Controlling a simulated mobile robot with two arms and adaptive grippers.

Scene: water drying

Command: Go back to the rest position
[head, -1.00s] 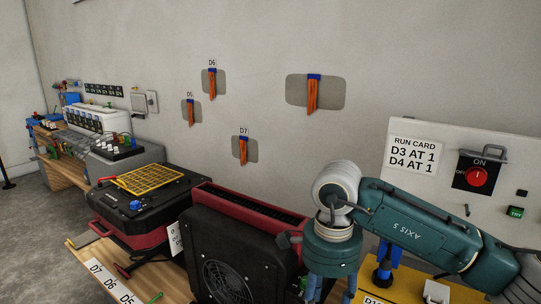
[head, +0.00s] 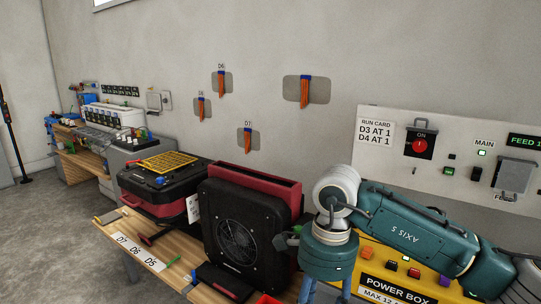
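My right arm comes in from the right, with a teal link marked AXIS 5 and a pale wrist joint. Below it, the upper part of my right gripper (head: 327,290) points down at the bottom edge. Its fingertips are cut off, so I cannot tell whether it is open or holds anything. My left arm and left gripper are not in view.
A black and red fan unit (head: 238,238) stands on the wooden bench (head: 176,262), close left of my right wrist. A black case (head: 150,190) with a yellow rack (head: 165,162) is behind it. A yellow power box (head: 385,285) and a control panel (head: 375,165) are at right.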

